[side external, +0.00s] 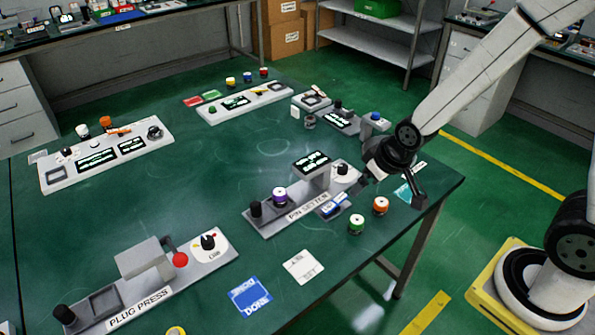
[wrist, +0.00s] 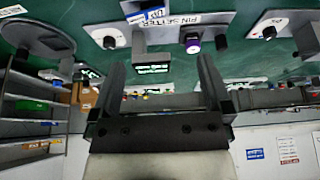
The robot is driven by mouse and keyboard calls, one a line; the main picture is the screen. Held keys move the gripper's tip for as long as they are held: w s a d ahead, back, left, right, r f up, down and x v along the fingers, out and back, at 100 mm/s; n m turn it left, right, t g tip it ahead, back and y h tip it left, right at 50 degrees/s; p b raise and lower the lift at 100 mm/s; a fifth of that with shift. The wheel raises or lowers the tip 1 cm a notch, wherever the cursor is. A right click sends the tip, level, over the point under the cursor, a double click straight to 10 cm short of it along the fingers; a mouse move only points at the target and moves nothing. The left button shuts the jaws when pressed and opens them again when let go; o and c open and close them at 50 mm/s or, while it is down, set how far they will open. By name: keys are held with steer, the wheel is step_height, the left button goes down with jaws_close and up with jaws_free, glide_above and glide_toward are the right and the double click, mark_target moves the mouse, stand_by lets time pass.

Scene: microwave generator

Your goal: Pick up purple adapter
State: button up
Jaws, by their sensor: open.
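The purple adapter (side external: 279,195), a small cylinder with a purple band and a white top, stands upright on the grey base of the pin setter (side external: 306,205). It also shows in the wrist view (wrist: 193,43), where the picture appears upside down. My gripper (side external: 392,190) is at the right side of the table, above it and to the right of the pin setter, well apart from the adapter. In the wrist view its two fingers (wrist: 160,72) are spread with nothing between them.
An orange adapter (side external: 380,205) and a green one (side external: 356,224) stand right of the pin setter. The plug press (side external: 140,292) with a red ball knob is at the front left. A blue card (side external: 250,296) and a white card (side external: 303,266) lie at the front. The table's middle left is clear.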

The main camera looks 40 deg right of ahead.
steer(key=w+a+f+t, duration=0.3)
steer(key=w+f, duration=0.2)
steer(key=w, duration=0.3)
steer(key=n+t+y, duration=0.2)
steer(key=t, duration=0.2)
glide_toward(280, 192)
steer(key=shift+w+a+f, duration=0.3)
steer(key=shift+w+f, duration=0.15)
steer(key=shift+w, duration=0.1)
steer(key=shift+w+f, duration=0.1)
steer(key=shift+x, duration=1.15)
steer(key=shift+w, duration=0.15)
steer(key=shift+x, duration=2.45)
steer(key=shift+d, duration=0.15)
jaws_close()
